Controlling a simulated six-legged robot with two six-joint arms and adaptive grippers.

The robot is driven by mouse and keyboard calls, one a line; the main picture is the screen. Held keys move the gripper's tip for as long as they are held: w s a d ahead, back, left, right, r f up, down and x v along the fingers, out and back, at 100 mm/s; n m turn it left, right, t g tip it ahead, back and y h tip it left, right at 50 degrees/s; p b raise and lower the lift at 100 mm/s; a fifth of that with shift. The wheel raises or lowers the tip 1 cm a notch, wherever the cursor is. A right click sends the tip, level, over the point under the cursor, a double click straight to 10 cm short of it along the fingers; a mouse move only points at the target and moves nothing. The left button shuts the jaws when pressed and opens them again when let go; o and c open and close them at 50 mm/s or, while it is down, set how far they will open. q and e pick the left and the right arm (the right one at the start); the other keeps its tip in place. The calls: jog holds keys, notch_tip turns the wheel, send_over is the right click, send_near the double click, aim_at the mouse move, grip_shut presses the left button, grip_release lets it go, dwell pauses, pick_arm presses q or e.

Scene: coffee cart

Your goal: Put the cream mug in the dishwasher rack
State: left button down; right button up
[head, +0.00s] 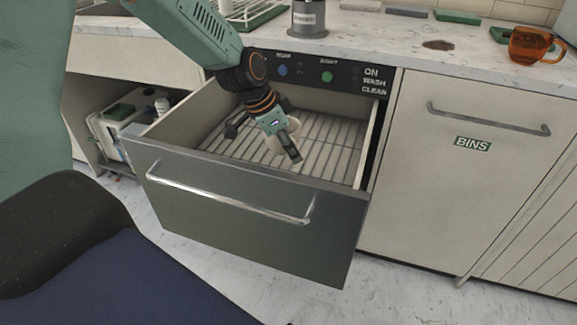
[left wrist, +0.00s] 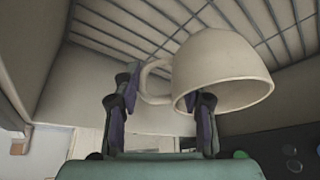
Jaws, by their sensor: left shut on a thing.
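My left gripper (head: 264,143) reaches down into the open dishwasher drawer, over the wire rack (head: 330,150). It is shut on the cream mug at its handle side. In the head view only a small part of the mug (head: 294,125) shows behind the gripper. In the left wrist view the mug (left wrist: 225,68) is plain, with its handle between the fingers (left wrist: 165,95) and the rack wires (left wrist: 290,25) beyond it. I cannot tell whether the mug touches the rack. My right gripper is not in view.
The drawer front (head: 240,215) with its bar handle and the side walls bound the rack. A control panel (head: 320,75) is behind it. An amber glass mug (head: 527,46) and a grey canister (head: 309,18) stand on the counter. The rack's right part is clear.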

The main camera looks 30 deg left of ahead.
pick_arm(q)
notch_tip(320, 180, down, 4)
jog(key=b, duration=0.2)
jog(key=shift+s+f+b, duration=0.1)
jog(key=shift+b, duration=0.2)
jog(key=shift+f, duration=0.3)
jog(key=shift+a, duration=0.1)
jog(key=shift+r, duration=0.1)
jog(key=shift+f+b, duration=0.45)
jog(key=shift+f, duration=0.15)
